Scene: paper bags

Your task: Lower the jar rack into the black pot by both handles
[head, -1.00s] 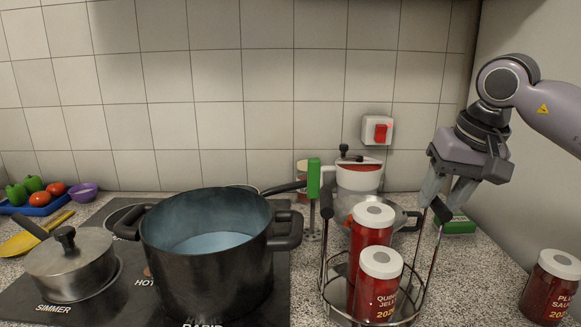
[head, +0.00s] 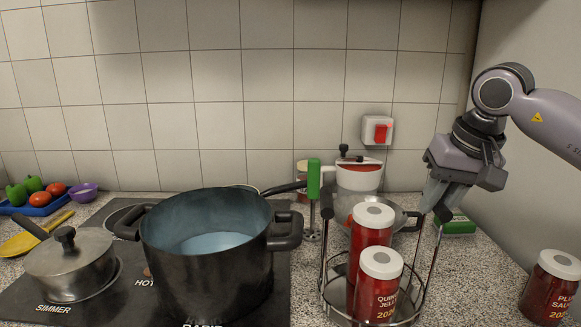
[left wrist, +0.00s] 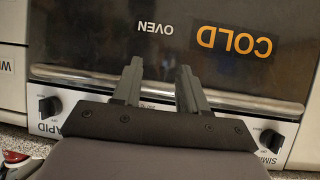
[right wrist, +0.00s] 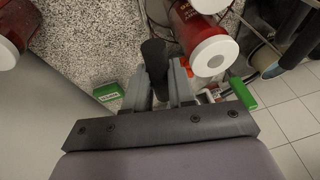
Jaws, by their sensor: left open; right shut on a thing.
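The wire jar rack (head: 324,250) stands on the counter right of the black pot (head: 200,268), holding red jars with white lids, including the front jar (head: 378,292). The pot is open, pale bluish inside, and stands on the hob. My right gripper (head: 433,203) is shut on the rack's right handle. In the right wrist view this dark handle (right wrist: 154,58) lies between the fingers. The rack's left handle (head: 326,202) is free. My left gripper (left wrist: 160,68) is open and empty, facing the oven front in the left wrist view; the head view does not show it.
A lidded saucepan (head: 70,262) stands left of the pot. A green-handled utensil (head: 313,180) stands behind the rack's left side, near a lidded white-and-red container (head: 358,178). Another jar (head: 549,288) stands at the far right. A green box (head: 458,225) lies behind my right gripper.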

